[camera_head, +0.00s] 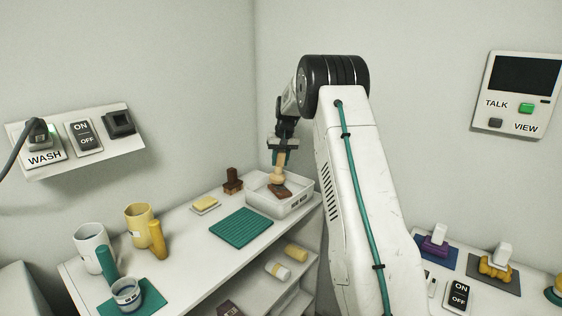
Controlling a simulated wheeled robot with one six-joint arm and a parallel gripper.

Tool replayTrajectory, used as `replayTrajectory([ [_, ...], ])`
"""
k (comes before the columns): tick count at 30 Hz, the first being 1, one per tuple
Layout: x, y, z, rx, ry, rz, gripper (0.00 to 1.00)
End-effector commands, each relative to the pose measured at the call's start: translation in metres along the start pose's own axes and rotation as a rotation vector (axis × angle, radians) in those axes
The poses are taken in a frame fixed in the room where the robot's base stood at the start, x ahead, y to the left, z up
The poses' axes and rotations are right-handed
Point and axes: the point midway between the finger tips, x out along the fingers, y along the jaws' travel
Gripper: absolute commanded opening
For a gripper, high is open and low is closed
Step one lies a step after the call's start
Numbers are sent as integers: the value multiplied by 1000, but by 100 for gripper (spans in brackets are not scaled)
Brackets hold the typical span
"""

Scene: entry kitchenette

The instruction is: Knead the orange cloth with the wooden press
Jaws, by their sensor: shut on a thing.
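My gripper (280,155) is at the back corner of the white counter, above a white tub (296,204) with small dark lettering on its front. It is shut on the pale wooden press (278,175) and holds it roughly upright, reaching down into the tub. An orange-brown cloth (283,193) lies on the tub floor under the press. The press's lower end appears to be at the cloth; I cannot tell whether it presses on it.
Beside the tub are a dark brown block (233,184), a yellow sponge (205,205) and a teal ribbed mat (240,228). A white mug (91,247) and yellow mug (138,220) stand front left. Another counter is at right.

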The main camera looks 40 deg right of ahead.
Motion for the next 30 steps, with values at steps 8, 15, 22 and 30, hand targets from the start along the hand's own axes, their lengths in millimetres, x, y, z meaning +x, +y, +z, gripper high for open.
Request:
replayTrajectory([
  [8,6,1,1,0,0,0,0],
  [15,17,2,3,0,0,0,0],
  [22,23,2,4,0,1,0,0],
  [30,14,2,2,0,2,0,0],
])
